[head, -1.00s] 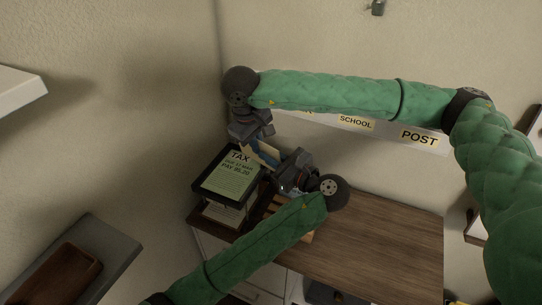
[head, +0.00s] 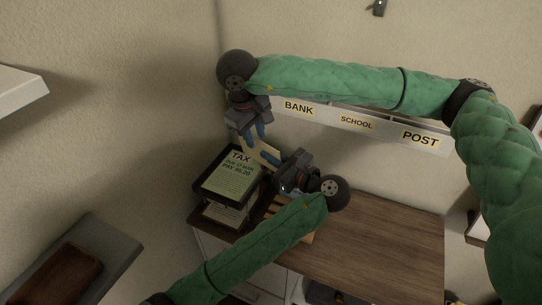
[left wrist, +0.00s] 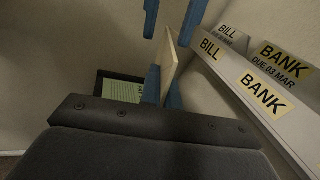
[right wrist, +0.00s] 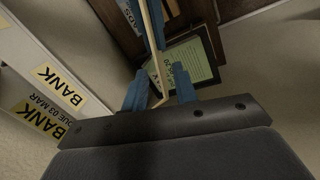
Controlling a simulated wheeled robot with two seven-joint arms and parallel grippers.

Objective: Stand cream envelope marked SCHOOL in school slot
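The cream envelope (head: 262,153) is held in the air between my two grippers, above the left end of the desk. Its marking cannot be read. My left gripper (head: 274,160) is shut on its lower part; the envelope (left wrist: 170,62) stands between the close-set blue fingers in the left wrist view. My right gripper (head: 256,137) is open above it, with fingers spread to either side of the envelope edge (right wrist: 156,95) in the right wrist view. The SCHOOL slot label (head: 356,122) is on the wall rack, right of BANK and left of POST.
The wall rack (head: 386,131) also bears BANK (head: 299,107) and POST (head: 420,138) labels. A dark tray stack with a green TAX sheet (head: 232,178) stands below the grippers. My right forearm passes in front of the rack's top. The desk's right part (head: 390,225) is clear.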

